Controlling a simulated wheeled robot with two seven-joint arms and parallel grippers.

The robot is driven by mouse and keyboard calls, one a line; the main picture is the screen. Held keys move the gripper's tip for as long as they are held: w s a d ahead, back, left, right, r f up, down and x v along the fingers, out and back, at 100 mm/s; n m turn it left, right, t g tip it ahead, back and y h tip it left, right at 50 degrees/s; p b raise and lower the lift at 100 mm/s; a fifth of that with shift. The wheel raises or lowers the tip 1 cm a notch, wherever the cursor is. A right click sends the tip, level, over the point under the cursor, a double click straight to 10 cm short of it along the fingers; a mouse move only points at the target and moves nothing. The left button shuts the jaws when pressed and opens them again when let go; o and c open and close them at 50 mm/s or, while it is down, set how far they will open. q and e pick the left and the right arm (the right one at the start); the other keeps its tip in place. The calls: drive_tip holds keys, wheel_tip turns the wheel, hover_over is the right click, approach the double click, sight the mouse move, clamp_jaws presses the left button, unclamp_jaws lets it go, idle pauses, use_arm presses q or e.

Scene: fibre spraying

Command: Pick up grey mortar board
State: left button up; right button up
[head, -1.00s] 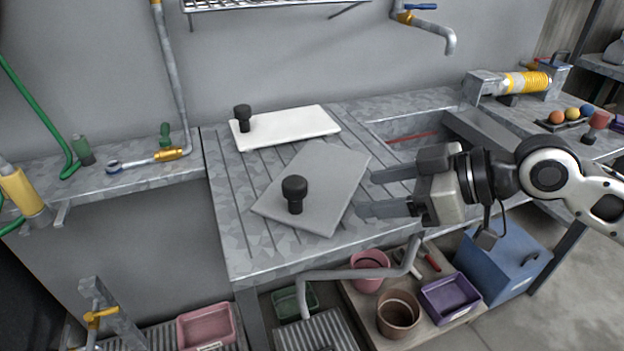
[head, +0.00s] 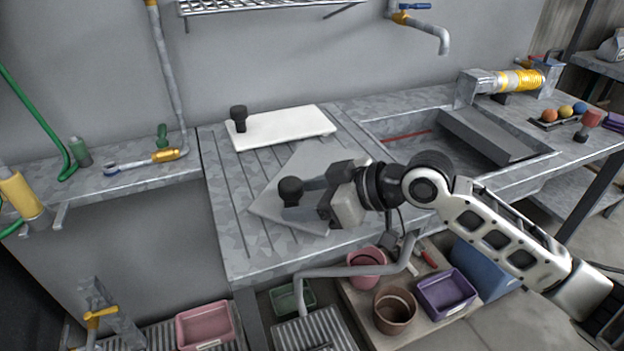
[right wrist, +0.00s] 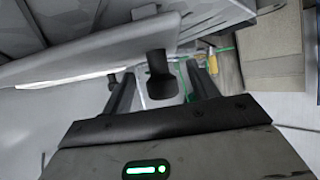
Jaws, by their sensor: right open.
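The grey mortar board (head: 309,162) lies flat on the ribbed metal worktop, with a dark knob handle (head: 290,190) standing up near its left end. My right gripper (head: 302,198) is open and comes in from the right over the board, its fingers reaching to the knob. In the right wrist view, the knob (right wrist: 161,78) shows between the two spread fingers (right wrist: 164,84), and the board (right wrist: 90,52) spans the upper left. I cannot tell whether a finger touches the knob. My left gripper is not in view.
A white board (head: 285,128) with a dark knob lies behind the grey one. A sink basin (head: 420,140) opens to the right. A wall tap (head: 425,28) hangs above. Below the worktop stand a purple bin (head: 446,293) and a pink bin (head: 205,325).

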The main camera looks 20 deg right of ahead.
sight(291, 196)
drive_tip(key=x, duration=0.3)
drive_tip(key=shift+w+a, duration=0.1)
drive_tip(key=shift+w, duration=0.1)
drive_tip(key=c, duration=1.1)
drive_tip(key=shift+r, duration=0.15)
clamp_jaws()
drive_tip(key=shift+r, duration=0.1)
